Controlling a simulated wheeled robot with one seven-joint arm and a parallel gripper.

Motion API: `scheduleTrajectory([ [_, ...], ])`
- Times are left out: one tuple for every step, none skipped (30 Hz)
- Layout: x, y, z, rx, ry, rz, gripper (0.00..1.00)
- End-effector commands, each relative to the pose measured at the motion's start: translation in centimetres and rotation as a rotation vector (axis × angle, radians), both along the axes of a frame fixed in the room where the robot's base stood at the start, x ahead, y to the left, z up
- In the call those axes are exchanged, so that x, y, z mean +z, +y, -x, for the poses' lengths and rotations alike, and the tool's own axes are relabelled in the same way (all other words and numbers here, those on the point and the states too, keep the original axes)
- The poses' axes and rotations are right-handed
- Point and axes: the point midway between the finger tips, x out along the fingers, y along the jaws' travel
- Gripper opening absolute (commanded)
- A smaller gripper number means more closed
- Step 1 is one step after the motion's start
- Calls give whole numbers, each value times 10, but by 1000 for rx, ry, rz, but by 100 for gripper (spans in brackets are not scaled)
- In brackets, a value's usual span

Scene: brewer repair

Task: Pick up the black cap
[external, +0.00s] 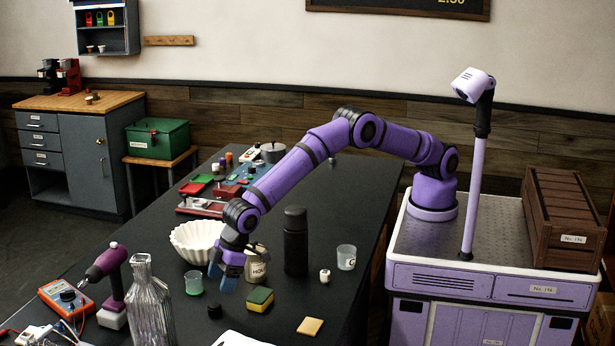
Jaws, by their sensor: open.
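A small black cap (214,311) sits on the dark table near its front, apart from the things around it. My gripper (224,282) points down above the table, a little above and behind the cap in the picture. Its blue fingers are spread and I see nothing between them. The gap between the fingers and the cap cannot be measured from this one view.
A green-marked cup (194,283), a glass bottle (149,305), a sponge (260,299), a labelled jar (257,267), a black bottle (296,243) and a white filter bowl (192,243) stand close around. The table's right side is clearer.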

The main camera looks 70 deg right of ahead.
Motion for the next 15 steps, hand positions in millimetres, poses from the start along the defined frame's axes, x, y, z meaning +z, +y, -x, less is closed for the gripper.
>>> scheduleTrajectory([
  [-8,2,-2,0,0,0,71],
  [-13,3,-3,0,1,1,71],
  [-17,5,-5,-1,1,0,71],
  [-19,6,-6,-1,0,0,71],
  [-22,6,-6,-1,0,0,71],
  [-25,7,-7,-1,0,0,71],
  [-27,7,-8,-1,1,0,71],
  [-28,8,-8,-1,0,0,71],
  [-29,8,-8,-1,0,0,71],
  [-30,8,-9,-1,0,0,71],
  [-32,9,-9,-1,0,0,71],
  [-35,9,-10,-1,0,0,71],
  [-39,10,-10,-1,1,0,71],
  [-44,10,-11,-1,2,1,71],
  [-50,11,-12,-1,1,2,71],
])
